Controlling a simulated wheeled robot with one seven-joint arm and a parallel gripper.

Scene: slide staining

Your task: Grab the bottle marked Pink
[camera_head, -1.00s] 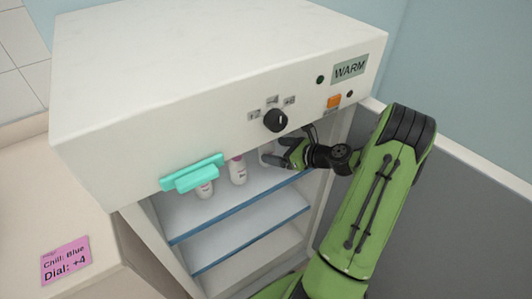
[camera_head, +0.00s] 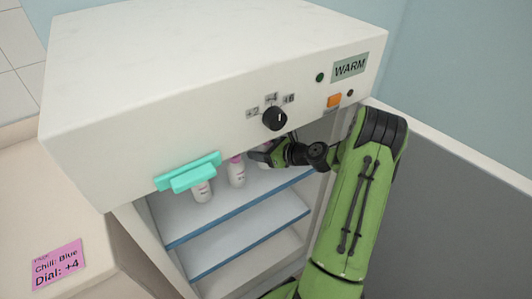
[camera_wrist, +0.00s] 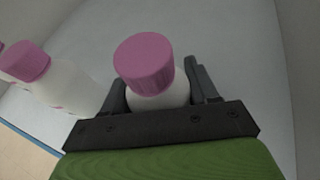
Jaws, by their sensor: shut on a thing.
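A white bottle with a pink cap (camera_wrist: 145,65) stands between the fingers of my gripper (camera_wrist: 157,88) in the wrist view. The fingers are shut on its body. In the head view my gripper (camera_head: 264,153) reaches under the cabinet's top front into the upper shelf space and hides most of that bottle. A second bottle with a pink cap (camera_head: 237,172) stands to its left, also in the wrist view (camera_wrist: 30,62). A third white bottle (camera_head: 201,191) stands farther left, its top hidden by the teal handle. The bottle labels are too small to read.
The white cabinet (camera_head: 190,75) has a WARM sign (camera_head: 349,67), a black dial (camera_head: 274,118) and an orange switch (camera_head: 334,100). A teal handle (camera_head: 189,174) juts out at its front. Blue-edged shelves (camera_head: 245,208) lie below. A pink note (camera_head: 58,263) reads "Chill: Blue, Dial: +4".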

